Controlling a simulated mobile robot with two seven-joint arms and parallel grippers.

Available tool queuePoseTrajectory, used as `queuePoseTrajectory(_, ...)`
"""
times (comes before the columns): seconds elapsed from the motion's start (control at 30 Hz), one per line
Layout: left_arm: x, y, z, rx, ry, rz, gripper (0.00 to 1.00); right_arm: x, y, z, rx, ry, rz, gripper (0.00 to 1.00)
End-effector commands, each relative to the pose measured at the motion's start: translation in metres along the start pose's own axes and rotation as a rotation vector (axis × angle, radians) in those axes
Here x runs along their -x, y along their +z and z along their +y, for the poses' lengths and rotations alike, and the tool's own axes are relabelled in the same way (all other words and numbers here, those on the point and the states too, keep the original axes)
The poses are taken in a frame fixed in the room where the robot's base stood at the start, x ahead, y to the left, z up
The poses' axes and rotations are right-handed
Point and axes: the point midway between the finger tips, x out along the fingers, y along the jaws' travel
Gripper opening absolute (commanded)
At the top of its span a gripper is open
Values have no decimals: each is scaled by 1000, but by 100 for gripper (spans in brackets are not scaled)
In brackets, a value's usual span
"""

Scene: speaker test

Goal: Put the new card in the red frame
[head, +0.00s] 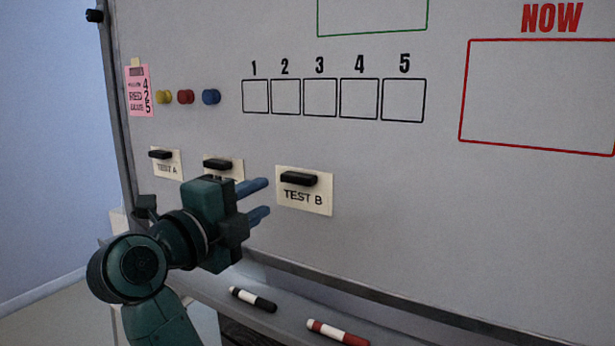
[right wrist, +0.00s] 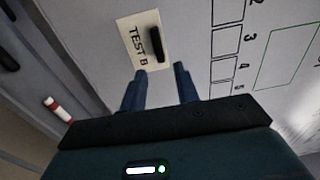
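The red frame (head: 540,97) is drawn on the whiteboard at the right under the word NOW, and it is empty. The TEST B card (head: 303,203) hangs on the board under a black magnet clip (head: 299,179). It also shows in the right wrist view (right wrist: 138,42), just ahead of the fingers. The TEST A card (head: 167,170) hangs at the left. A middle card (head: 238,168) is mostly hidden behind my gripper, its label unreadable. My right gripper (head: 266,198) is open and empty, its blue fingers pointing toward TEST B, just left of it. My left gripper is not in view.
Several numbered black boxes (head: 320,98) and part of a green frame (head: 372,35) are on the board. A pink note (head: 139,92) and yellow, red and blue magnets (head: 186,97) are at the left. The tray below holds black (head: 253,299) and red (head: 338,332) markers.

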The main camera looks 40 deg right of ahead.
Motion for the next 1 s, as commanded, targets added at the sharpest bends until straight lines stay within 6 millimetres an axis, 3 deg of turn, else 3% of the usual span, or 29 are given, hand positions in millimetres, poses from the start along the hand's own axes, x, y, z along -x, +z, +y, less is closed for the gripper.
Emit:
queuePoseTrajectory(0.17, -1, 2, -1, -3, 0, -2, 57, -6, 2, 1, 0, 39, -11, 31)
queuePoseTrajectory(0.53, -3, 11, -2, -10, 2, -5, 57, -59, 2, 3, 0, 33, -6, 31)
queuePoseTrajectory(0.7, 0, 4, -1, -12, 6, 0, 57, -80, 2, 1, 1, 36, -8, 31)
queuePoseTrajectory(1.0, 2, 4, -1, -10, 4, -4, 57, -98, 3, 3, -1, 34, -10, 31)
